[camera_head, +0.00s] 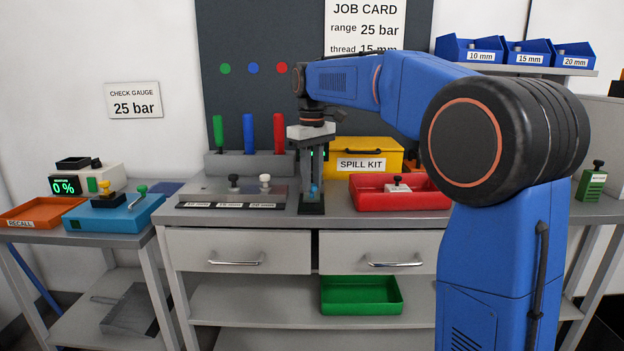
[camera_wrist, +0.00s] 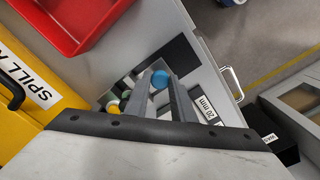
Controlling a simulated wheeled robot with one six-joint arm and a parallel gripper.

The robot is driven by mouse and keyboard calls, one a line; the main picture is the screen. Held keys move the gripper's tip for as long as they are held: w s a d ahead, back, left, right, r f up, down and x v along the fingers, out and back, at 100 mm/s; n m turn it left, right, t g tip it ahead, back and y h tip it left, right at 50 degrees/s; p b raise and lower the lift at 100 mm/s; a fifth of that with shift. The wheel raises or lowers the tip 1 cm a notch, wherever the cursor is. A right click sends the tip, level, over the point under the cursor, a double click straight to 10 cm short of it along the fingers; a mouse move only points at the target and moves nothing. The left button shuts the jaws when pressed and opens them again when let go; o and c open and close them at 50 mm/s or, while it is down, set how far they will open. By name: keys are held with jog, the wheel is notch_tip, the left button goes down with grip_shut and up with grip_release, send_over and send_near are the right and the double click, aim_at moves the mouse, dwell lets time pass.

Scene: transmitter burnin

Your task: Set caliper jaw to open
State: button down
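The caliper seems to be the dark upright unit (camera_head: 311,208) at the front middle of the bench, with a green display partly hidden behind my gripper. A small blue ball knob (camera_head: 314,189) shows on it. My gripper (camera_head: 313,180) points straight down over this unit. In the wrist view, the blue knob (camera_wrist: 160,79) appears between the tips of my gripper (camera_wrist: 161,76). The two fingers stand apart, with little visible gap beside the knob. I cannot tell whether they touch it. The caliper's jaw is not clearly visible.
A plate (camera_head: 230,206) with labelled blocks and knobs lies just left of the unit. A red tray (camera_head: 420,200) and a yellow spill kit box (camera_head: 345,145) stand to the right. A grey rack (camera_head: 225,165) with coloured handles stands behind. Drawers sit below.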

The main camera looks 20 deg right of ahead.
jog(key=shift+s+a, duration=0.2)
jog(key=shift+s, duration=0.45)
jog(key=shift+s+a, duration=0.2)
jog(key=shift+s, duration=0.5)
jog(key=shift+s+a, duration=0.2)
jog(key=shift+s, duration=0.45)
jog(key=c, duration=1.5)
grip_release()
jog(key=shift+s, duration=0.1)
jog(key=shift+r, duration=0.1)
notch_tip(320, 180, up, 17)
jog(key=shift+r, duration=0.15)
